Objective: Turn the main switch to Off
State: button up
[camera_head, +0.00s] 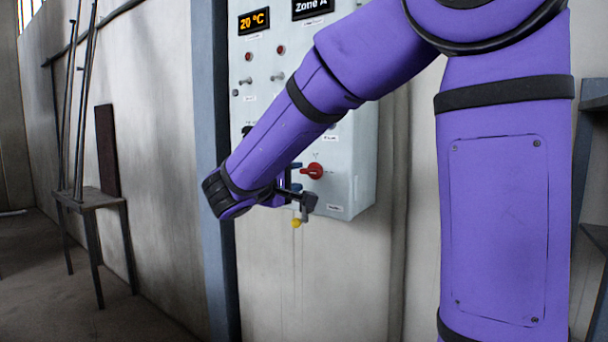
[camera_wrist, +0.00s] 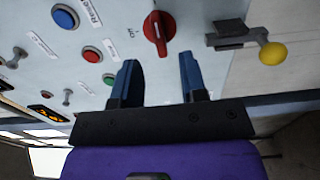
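A red rotary switch (camera_head: 314,171) sits low on the pale control panel. Its handle lies roughly level in the head view. In the wrist view the red switch (camera_wrist: 159,30) is just past my fingertips, with a small label reading "On" beside it. I cannot read an "Off" label. My gripper (camera_wrist: 158,68) is open, with two blue fingers apart and nothing between them. It faces the panel in front of the switch and appears not to touch it. In the head view my gripper (camera_head: 296,178) is partly hidden by my wrist.
A lever with a yellow ball (camera_wrist: 272,55) stands out near the switch, below it in the head view (camera_head: 297,223). Blue (camera_wrist: 65,17), red (camera_wrist: 92,54) and green (camera_wrist: 109,79) buttons are nearby. A small table (camera_head: 92,198) stands far left.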

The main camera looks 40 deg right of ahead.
aim_at(308, 172)
jog(key=shift+x, duration=2.6)
grip_shut()
